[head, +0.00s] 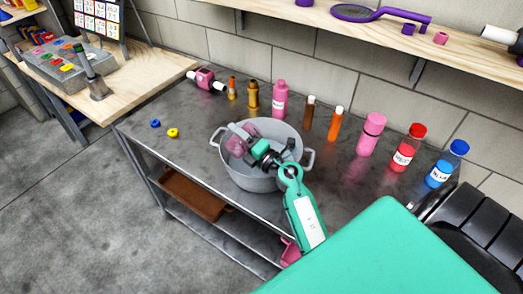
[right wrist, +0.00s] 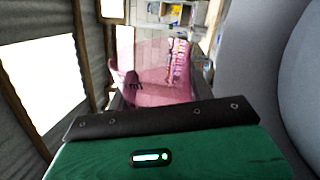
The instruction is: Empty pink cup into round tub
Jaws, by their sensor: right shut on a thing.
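The round tub (head: 262,180) is a grey metal pot with two side handles. It stands on the dark metal bench in the head view. My right gripper (head: 247,146) is over the tub's opening, shut on the pink cup (head: 239,147). The cup is see-through pink and looks tipped over inside the rim line. In the right wrist view the cup (right wrist: 160,75) shows just beyond the gripper's dark edge. Whether anything is left in the cup, and the tub's floor, I cannot tell. My left gripper is not in view.
Several bottles stand along the back of the bench, including a pink one (head: 279,99), a red one (head: 408,148) and a blue one (head: 446,165). A blue ring (head: 155,123) and a yellow ring (head: 173,133) lie left of the tub. The bench around them is clear.

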